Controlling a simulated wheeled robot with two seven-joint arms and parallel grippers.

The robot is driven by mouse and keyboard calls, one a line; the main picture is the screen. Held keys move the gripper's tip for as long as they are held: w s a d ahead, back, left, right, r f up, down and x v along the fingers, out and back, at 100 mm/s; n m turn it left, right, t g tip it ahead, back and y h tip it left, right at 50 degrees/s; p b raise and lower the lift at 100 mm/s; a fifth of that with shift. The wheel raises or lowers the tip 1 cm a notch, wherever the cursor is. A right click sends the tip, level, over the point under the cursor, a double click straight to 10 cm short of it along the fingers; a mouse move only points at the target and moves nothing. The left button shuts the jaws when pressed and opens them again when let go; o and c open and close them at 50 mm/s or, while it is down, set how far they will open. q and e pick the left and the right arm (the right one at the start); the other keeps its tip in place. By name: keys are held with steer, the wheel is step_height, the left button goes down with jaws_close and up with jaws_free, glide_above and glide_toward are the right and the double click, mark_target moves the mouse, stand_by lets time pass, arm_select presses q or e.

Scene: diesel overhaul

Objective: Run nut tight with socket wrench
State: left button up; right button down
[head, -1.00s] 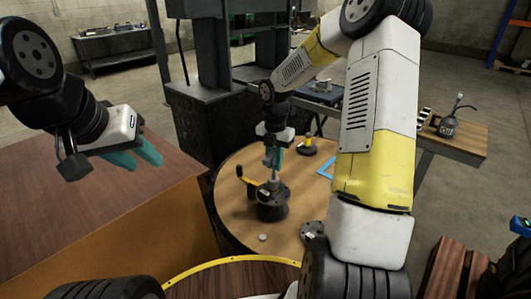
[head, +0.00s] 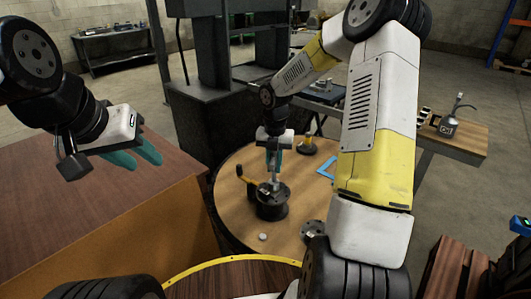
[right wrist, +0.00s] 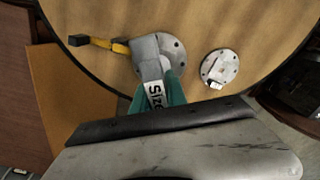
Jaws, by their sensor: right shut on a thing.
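My right gripper (head: 274,158) is shut on an upright grey socket wrench (head: 274,179), above a dark round flanged housing (head: 272,206) on the round wooden table. In the right wrist view, the teal fingers (right wrist: 160,97) close around the grey wrench (right wrist: 148,58), which has a label reading "Size". It stands over the grey flange (right wrist: 176,62), which has holes around its rim. A yellow handle with a black end (right wrist: 103,43) sticks out to the left of it. The nut is hidden, so I cannot tell how the socket sits on it. My left gripper (head: 140,156) is open and empty above the brown surface.
A round flange (head: 312,233) lies on the round table (head: 232,220), with a small disc (head: 263,237) near its front. A blue angled piece (head: 325,170) and a black and yellow part (head: 307,146) lie farther back. An oil can (head: 447,127) stands on the side bench.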

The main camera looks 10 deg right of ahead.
steer(key=m, duration=0.5)
steer(key=shift+a+m, duration=0.1)
steer(key=shift+m, duration=0.3)
steer(key=m, duration=1)
steer(key=shift+f, duration=0.1)
steer(key=m, duration=0.7)
steer(key=shift+s+f, duration=0.1)
steer(key=shift+n, duration=0.4)
steer(key=c, duration=2.1)
jaws_free()
jaws_close()
